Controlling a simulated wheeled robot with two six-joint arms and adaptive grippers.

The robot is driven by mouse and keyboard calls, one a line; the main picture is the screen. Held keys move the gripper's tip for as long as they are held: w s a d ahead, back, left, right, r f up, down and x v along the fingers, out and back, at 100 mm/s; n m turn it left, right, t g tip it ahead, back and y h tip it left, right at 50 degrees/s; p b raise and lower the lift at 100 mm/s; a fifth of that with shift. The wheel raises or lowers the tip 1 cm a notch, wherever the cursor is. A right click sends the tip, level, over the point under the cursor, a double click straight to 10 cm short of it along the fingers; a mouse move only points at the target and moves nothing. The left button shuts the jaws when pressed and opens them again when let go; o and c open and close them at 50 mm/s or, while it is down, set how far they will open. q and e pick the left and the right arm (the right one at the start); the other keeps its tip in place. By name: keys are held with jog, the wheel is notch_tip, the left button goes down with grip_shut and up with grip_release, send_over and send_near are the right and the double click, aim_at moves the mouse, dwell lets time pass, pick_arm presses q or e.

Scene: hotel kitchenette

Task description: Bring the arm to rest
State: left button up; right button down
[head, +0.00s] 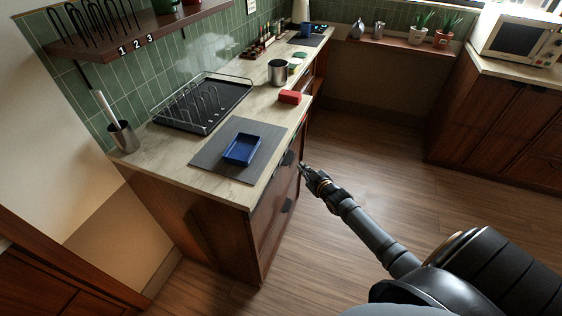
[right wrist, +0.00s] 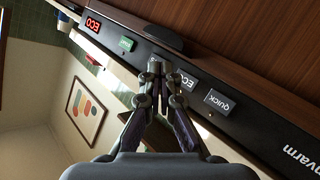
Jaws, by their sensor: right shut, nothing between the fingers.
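My right gripper (head: 304,169) is in front of the counter's drawer side in the head view, low and to the right of the counter edge. In the right wrist view its fingers (right wrist: 157,70) are together with nothing between them. They point at a dark control panel (right wrist: 190,84) with a green button (right wrist: 127,44), a red display (right wrist: 93,25) and grey buttons marked ECO and QUICK. I cannot tell whether the fingertips touch the panel. My left gripper is in neither view.
The counter holds a blue tray (head: 242,149) on a grey mat (head: 209,158), a dish rack (head: 191,118), a red block (head: 290,97) and a metal canister (head: 278,73). A microwave (head: 519,37) stands at the far right. The wooden floor (head: 372,155) between is clear.

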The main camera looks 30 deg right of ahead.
dwell(0.4)
jog(key=s+f+m+g+h, duration=0.1)
jog(key=s+f+m+g, duration=0.15)
jog(key=s+f, duration=0.85)
jog(key=s+f+m+g, duration=0.1)
jog(key=s+f+g, duration=0.45)
jog(key=f, duration=0.95)
jog(key=s+a+f+g, duration=0.1)
jog(key=s+a+f, duration=0.2)
jog(key=s, duration=0.7)
jog(key=s+a+f+g, duration=0.2)
jog(key=s+f, duration=0.4)
jog(key=s, duration=0.4)
jog(key=s+a+f+m+g+y, duration=0.1)
jog(key=s+a+f, duration=0.3)
jog(key=s, duration=0.7)
jog(key=shift+a+f+g, duration=0.4)
jog(key=shift+f+g, duration=0.3)
